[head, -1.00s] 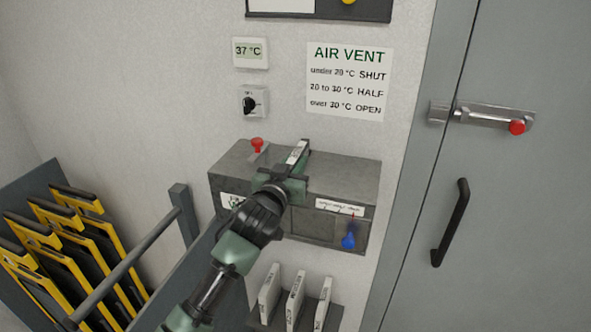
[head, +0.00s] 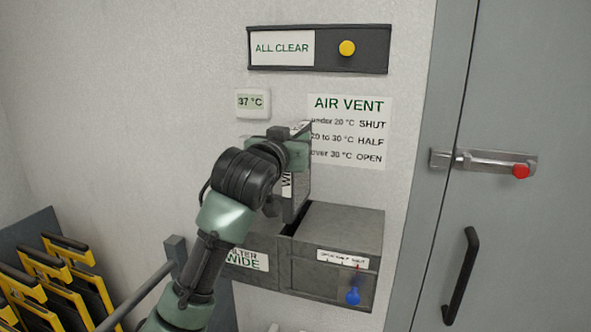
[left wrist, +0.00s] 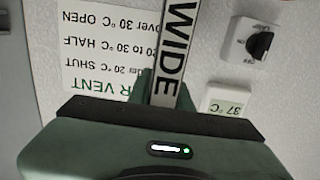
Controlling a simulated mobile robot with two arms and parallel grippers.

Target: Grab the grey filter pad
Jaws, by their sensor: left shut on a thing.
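The grey filter pad (head: 301,180) stands upright above the filter box (head: 335,228), with a white edge strip reading WIDE. My left gripper (head: 292,140) is shut on its top part. In the left wrist view the pad's white WIDE edge (left wrist: 176,50) rises from between the fingers of my left gripper (left wrist: 165,100). The pad's lower end is close over the dark slot in the box top; I cannot tell whether it is fully clear. My arm hides part of the pad and the box's left end. My right gripper is not in view.
A 37 °C display (head: 252,103), an AIR VENT sign (head: 349,132) and an ALL CLEAR panel (head: 318,48) are on the wall. A blue knob (head: 352,296) is on the box front. Yellow-framed plates (head: 65,275) stand lower left. A grey door (head: 530,80) is right.

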